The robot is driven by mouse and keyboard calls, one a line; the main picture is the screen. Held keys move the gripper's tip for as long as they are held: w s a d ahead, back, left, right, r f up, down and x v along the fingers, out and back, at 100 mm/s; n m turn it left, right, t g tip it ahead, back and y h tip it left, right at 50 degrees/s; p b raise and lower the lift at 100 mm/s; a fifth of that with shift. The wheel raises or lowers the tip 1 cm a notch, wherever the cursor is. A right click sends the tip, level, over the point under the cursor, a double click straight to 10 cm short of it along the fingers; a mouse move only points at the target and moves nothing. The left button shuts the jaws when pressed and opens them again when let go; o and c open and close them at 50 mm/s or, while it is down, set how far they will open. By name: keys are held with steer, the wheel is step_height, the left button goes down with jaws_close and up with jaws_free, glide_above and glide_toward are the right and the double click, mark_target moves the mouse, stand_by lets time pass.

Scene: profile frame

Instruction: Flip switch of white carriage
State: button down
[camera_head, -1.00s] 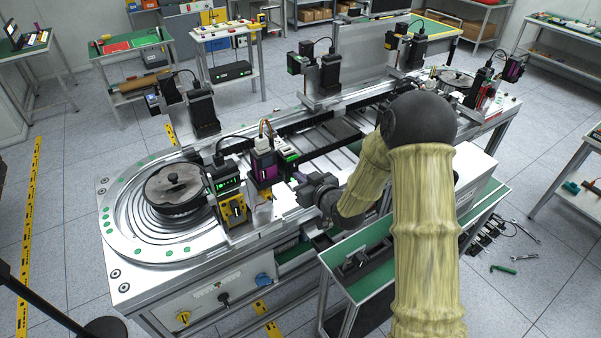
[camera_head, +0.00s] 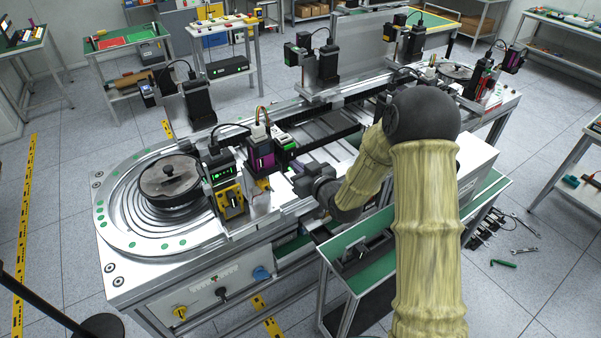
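A carriage unit with a white top block (camera_head: 260,133) and a purple-black body stands on the near side of the machine's track, left of my gripper. I cannot make out a switch on it, nor tell for sure that it is the white carriage. My gripper (camera_head: 304,181) is at the end of my bent arm, low over the track's near edge and just right of this unit. The fingers are too small and dark to tell whether they are open or shut, or whether they touch anything.
A black unit with green lights (camera_head: 220,172) stands left of the purple one, beside a round dark lid (camera_head: 170,178). More black units stand along the track's far side, such as one at the back middle (camera_head: 328,65). A green-topped side table (camera_head: 340,245) stands below my arm.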

steer(key=shift+w+a, duration=0.1)
steer(key=shift+f, duration=0.15)
steer(key=s+d+f+b, duration=0.3)
steer(key=s+d+b, duration=0.4)
steer(key=s, duration=0.4)
steer(key=shift+d+f, duration=0.35)
steer(key=shift+f, duration=0.05)
